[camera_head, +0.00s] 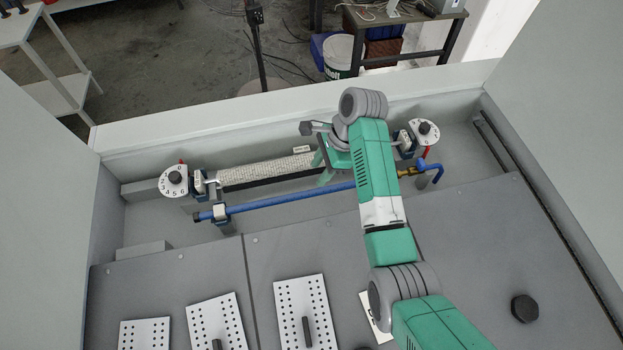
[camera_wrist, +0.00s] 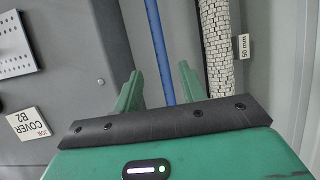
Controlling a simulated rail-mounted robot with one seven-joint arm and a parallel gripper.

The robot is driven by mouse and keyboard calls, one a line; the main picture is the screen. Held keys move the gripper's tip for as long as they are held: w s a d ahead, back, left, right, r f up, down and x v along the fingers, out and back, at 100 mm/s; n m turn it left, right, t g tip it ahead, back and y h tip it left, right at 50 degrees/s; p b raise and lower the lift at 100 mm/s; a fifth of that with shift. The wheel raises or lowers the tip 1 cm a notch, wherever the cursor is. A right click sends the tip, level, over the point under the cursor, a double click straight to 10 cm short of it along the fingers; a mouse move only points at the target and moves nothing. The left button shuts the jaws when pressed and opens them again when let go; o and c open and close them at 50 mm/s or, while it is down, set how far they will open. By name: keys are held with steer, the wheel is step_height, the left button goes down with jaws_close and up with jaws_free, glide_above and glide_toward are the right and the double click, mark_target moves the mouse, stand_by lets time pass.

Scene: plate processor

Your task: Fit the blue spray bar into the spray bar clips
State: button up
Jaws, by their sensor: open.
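The blue spray bar (camera_head: 285,199) is a long thin tube lying across the machine trough, with a bent blue end at the right by a brass fitting (camera_head: 408,172). Near its left end it meets a dark clip (camera_head: 219,213) on a grey post; whether it is seated there I cannot tell. At the right, a grey post (camera_head: 423,181) stands by the bent end; any clip there is not clear. My gripper (camera_head: 322,168) is open over the trough. In the wrist view, the bar (camera_wrist: 159,35) runs between the spread fingers of my gripper (camera_wrist: 159,72), touching neither visibly.
A white textured roller (camera_head: 262,171) lies behind the bar, between two numbered dials, left (camera_head: 174,181) and right (camera_head: 424,131). Perforated plates (camera_head: 305,312) and a black knob (camera_head: 524,308) are on the grey cover in front. Trough walls bound the space.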

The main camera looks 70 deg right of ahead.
steer(key=shift+v, duration=1.1)
steer(key=w+a+r+n+t+h, duration=0.2)
steer(key=w+a+r+n, duration=0.15)
steer(key=w+r, duration=0.35)
steer(key=w+a+r+n+t+h, duration=0.25)
steer(key=w+r+n, duration=0.25)
steer(key=w, duration=0.4)
steer(key=w+a+r+n+t+h, duration=0.1)
steer(key=w+a+r+n+t, duration=0.1)
steer(key=w+a+r+n, duration=0.35)
steer(key=w+a+r+n+t+h, duration=0.1)
steer(key=w+a+r+n+t, duration=0.15)
steer(key=a+r, duration=0.6)
steer(key=s+a+r+n+t+y, duration=0.1)
steer(key=s+a+r+n+t, duration=0.25)
steer(key=a+r, duration=0.6)
steer(key=s+a+r+n+t+y, duration=0.1)
steer(key=s+a+r+n+t, duration=0.1)
steer(key=a+r+n+t, duration=0.55)
steer(key=s+a+r+n+t+y, duration=0.1)
steer(key=s+a+r+n+y, duration=0.1)
steer(key=s+a+r, duration=0.6)
steer(key=shift+a+r, duration=0.15)
steer(key=shift+r, duration=0.55)
